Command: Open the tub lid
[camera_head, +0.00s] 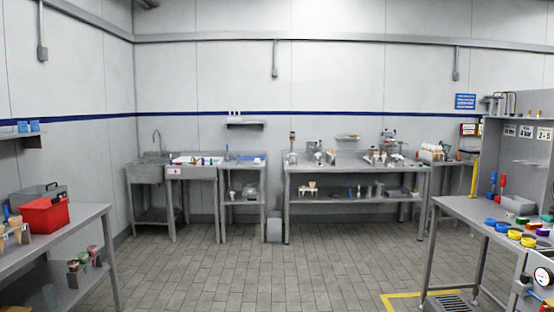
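Neither of my grippers is in view. Several small round coloured pieces that look like lids or tubs lie on the right-hand table, among them a blue one (490,222) and a yellow one (529,242). They are too small to tell whether they are lids on tubs. A red box (45,214) with what looks like a lid stands on the left-hand table, with a grey case (38,194) behind it. I cannot tell which of these is the tub the task names.
The left table (75,224) and the right table (460,208) flank an open tiled floor (240,270). A sink unit (150,173) and a long workbench (355,168) line the back wall. A grey bin (274,228) stands between them. A floor grate (450,305) lies at lower right.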

